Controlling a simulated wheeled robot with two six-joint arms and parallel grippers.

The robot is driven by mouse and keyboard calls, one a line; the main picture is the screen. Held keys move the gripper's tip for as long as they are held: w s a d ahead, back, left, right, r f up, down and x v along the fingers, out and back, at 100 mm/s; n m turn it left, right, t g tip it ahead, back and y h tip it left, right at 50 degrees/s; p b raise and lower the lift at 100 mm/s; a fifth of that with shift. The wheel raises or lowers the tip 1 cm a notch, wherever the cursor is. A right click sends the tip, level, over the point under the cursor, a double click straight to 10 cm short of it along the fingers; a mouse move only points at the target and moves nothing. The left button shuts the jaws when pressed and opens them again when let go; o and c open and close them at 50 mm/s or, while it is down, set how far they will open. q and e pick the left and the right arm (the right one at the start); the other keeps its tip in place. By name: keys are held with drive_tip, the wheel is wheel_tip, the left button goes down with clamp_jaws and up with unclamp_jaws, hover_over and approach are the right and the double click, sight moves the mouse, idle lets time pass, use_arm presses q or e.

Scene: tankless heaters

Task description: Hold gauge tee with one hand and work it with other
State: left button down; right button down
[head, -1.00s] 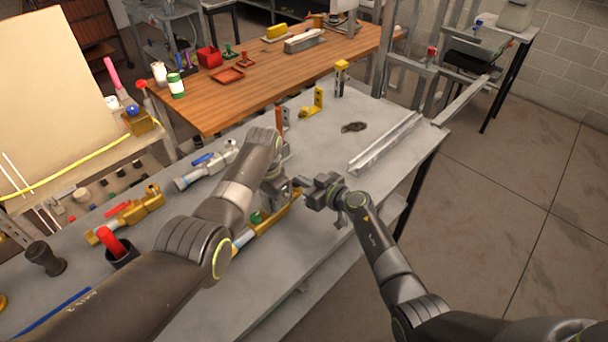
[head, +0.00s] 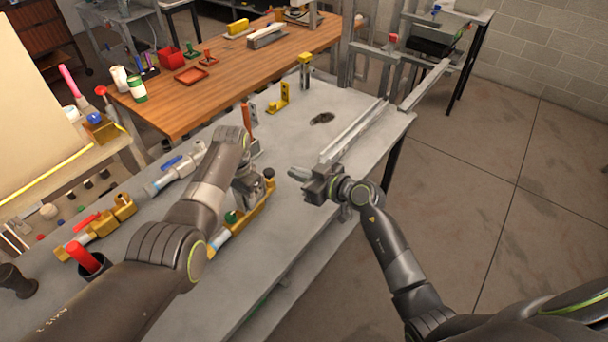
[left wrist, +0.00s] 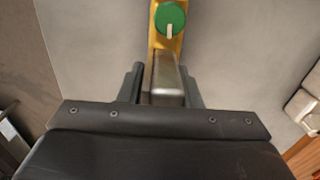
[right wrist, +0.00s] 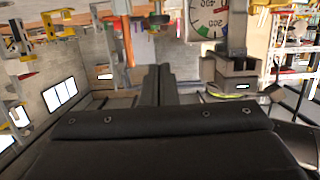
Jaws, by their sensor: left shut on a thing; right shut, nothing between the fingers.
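The gauge tee, a brass body (head: 247,222) with a green knob (head: 231,217) and a dark knob (head: 269,173), is low over the front edge area of the grey bench. My left gripper (head: 246,190) is shut on its metal part; the left wrist view shows a silver block (left wrist: 164,85) between the fingers, with the green knob (left wrist: 170,18) beyond. My right gripper (head: 298,174) is shut and empty, to the right of the tee and apart from it. In the right wrist view its closed fingers (right wrist: 158,85) point past a gauge dial (right wrist: 207,18), partly cut off.
Another brass fitting with a red handle (head: 92,227) and a grey one with a blue handle (head: 176,168) lie at left. A metal rail (head: 352,130) lies along the right side. A red-handled tool stands in a dark cup (head: 90,264). The bench centre (head: 290,120) is mostly clear.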

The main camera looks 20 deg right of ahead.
drive_tip(key=shift+v, duration=0.9)
idle(1.5)
wheel_tip(320, 180, up, 2)
drive_tip(key=shift+s+a+r, duration=0.1)
drive_tip(key=shift+r, duration=0.1)
hover_over(269, 173)
drive_tip(key=s+d, duration=0.1)
drive_tip(key=s, duration=0.1)
wheel_tip(269, 173, down, 2)
drive_tip(key=shift+w+d+f, duration=0.15)
drive_tip(key=shift+f, duration=0.95)
drive_tip(key=shift+w+d+f, duration=0.1)
drive_tip(key=shift+w+f, duration=0.05)
drive_tip(key=shift+f, duration=0.95)
